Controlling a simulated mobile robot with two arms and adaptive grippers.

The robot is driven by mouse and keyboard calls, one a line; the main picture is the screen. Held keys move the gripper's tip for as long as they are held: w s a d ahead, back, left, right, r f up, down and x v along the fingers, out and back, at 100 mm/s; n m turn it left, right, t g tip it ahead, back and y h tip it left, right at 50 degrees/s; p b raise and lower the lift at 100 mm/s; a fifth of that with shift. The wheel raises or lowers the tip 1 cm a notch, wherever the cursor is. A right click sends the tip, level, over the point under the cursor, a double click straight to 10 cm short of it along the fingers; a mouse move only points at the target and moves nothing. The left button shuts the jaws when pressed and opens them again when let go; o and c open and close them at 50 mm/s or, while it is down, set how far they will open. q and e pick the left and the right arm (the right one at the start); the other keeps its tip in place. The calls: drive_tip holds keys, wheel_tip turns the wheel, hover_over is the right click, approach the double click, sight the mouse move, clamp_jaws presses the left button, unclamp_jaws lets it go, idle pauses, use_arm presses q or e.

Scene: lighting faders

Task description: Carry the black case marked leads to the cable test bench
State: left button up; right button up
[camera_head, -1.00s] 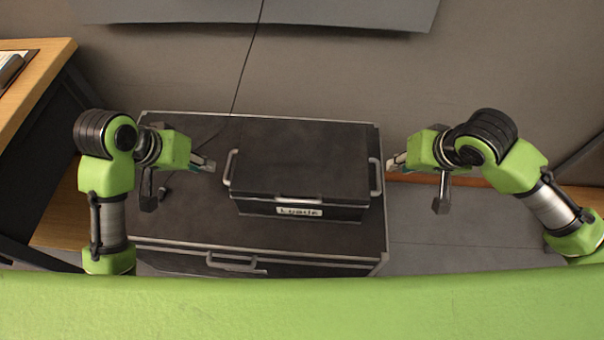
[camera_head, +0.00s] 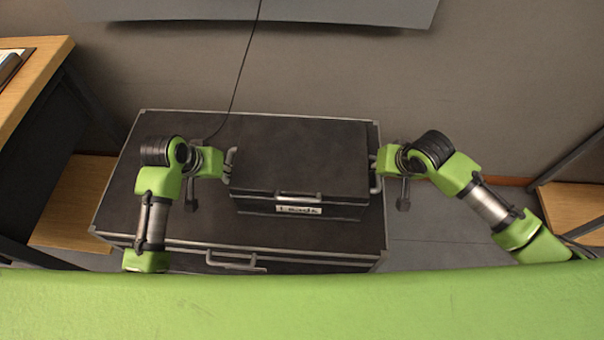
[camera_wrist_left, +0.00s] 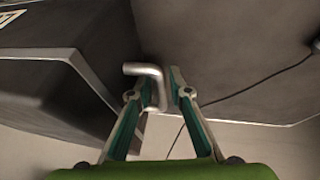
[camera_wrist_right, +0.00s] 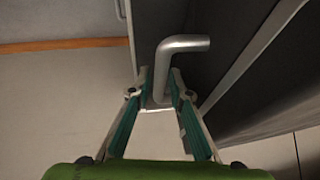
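The black case (camera_head: 300,160) with a white "Leads" label (camera_head: 299,210) on its front sits level on a larger black trunk (camera_head: 190,222). It has a metal handle on each side. My left gripper (camera_head: 225,166) is at the left handle; in the left wrist view its open fingers (camera_wrist_left: 154,88) stand on either side of that handle (camera_wrist_left: 147,70). My right gripper (camera_head: 377,165) is at the right handle; in the right wrist view its open fingers (camera_wrist_right: 160,84) straddle that handle (camera_wrist_right: 180,46), with small gaps. In the head view the fingertips are mostly hidden.
A wooden-topped bench (camera_head: 38,75) with a dark side stands at the left, with a lower wooden shelf (camera_head: 80,205). Another wooden surface (camera_head: 575,208) shows at the right edge. A grey wall is behind the trunk, with a thin black cable (camera_head: 240,75) hanging before it. Floor shows right of the trunk.

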use_arm(q)
drive_tip(key=shift+w+f, duration=0.1)
drive_tip(key=shift+f, duration=0.05)
use_arm(e)
drive_tip(key=shift+f, duration=0.1)
use_arm(q)
drive_tip(key=shift+c, duration=0.4)
use_arm(e)
drive_tip(key=shift+c, duration=0.4)
use_arm(q)
clamp_jaws()
use_arm(e)
clamp_jaws()
use_arm(q)
drive_tip(key=shift+w+r, duration=0.1)
drive_tip(key=shift+r, duration=0.15)
use_arm(e)
drive_tip(key=shift+w+r, duration=0.25)
use_arm(q)
drive_tip(key=shift+r, duration=0.1)
use_arm(e)
drive_tip(key=shift+r, duration=0.1)
